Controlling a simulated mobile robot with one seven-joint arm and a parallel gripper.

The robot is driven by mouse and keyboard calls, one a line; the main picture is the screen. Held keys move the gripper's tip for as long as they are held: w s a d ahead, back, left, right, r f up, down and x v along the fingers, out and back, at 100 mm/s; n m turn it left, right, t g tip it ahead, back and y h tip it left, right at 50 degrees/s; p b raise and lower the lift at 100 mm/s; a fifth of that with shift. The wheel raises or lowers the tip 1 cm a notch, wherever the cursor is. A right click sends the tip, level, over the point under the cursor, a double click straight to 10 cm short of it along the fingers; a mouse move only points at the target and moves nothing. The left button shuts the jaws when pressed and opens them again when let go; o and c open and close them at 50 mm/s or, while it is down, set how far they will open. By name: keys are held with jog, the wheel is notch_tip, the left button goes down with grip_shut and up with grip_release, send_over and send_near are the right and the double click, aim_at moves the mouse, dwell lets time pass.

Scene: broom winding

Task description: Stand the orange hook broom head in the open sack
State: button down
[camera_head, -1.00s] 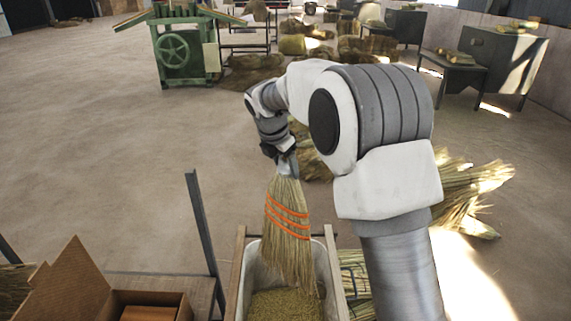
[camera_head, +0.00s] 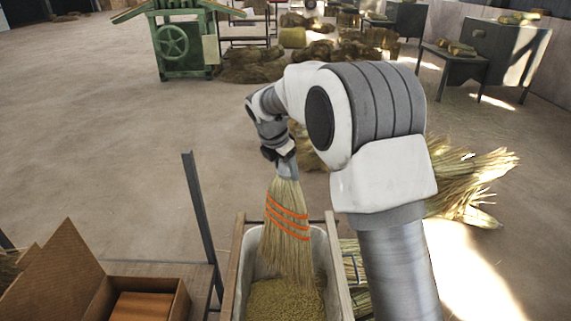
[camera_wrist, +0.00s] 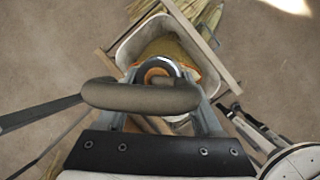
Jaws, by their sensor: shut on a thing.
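The broom head (camera_head: 287,232) is a flared bundle of straw with orange bands. It hangs bristles down with a slight tilt. My gripper (camera_head: 284,165) is shut on its top end. In the wrist view my gripper (camera_wrist: 158,78) is around a dark ring-like top end with orange below it. The open sack (camera_head: 328,262) is pale, held in a wooden frame, with yellowish grains inside. In the head view the bristle tips overlap the sack's mouth and the grains. I cannot tell whether they touch the grains. The sack's rim (camera_wrist: 124,55) shows beyond the gripper in the wrist view.
A cardboard box (camera_head: 65,265) stands left of the sack. A dark metal post (camera_head: 197,225) rises between them. Loose straw bundles (camera_head: 465,180) lie on the floor to the right. A green machine (camera_head: 180,42) stands at the far left. The floor at middle left is clear.

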aim_at(285, 251)
jog(key=shift+f+b, duration=9.1)
jog(key=shift+f, duration=8)
grip_release()
jog(key=p+v, duration=0.3)
jog(key=v, duration=1.4)
jog(key=shift+s+r, duration=0.15)
